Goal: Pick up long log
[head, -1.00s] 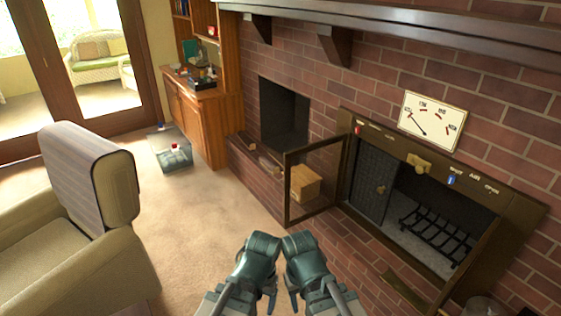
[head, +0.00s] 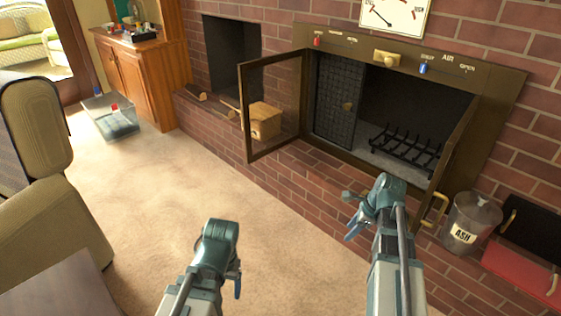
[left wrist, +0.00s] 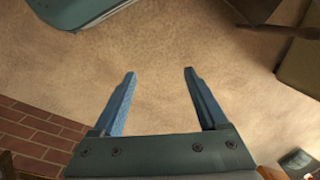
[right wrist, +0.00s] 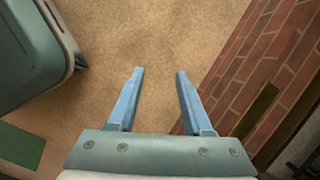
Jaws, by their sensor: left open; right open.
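A short wooden log (head: 195,93) lies on the brick ledge by the dark wall opening. Another pale wooden piece (head: 228,108) lies farther right on that ledge, partly seen past the open glass door. I cannot tell which of these is the long log. My left gripper (head: 237,284) is open and empty above the carpet, and its two blue fingers (left wrist: 158,95) show nothing between them. My right gripper (head: 352,222) is open and empty in front of the hearth, with only carpet seen between its fingers (right wrist: 157,95). Both grippers are well away from the logs.
A wooden block-like box (head: 262,123) sits behind the open glass door (head: 272,105). The firebox holds a black grate (head: 405,148). An ash bucket (head: 470,225) stands at the right. An armchair (head: 45,190) is at the left. The carpet (head: 170,190) between is clear.

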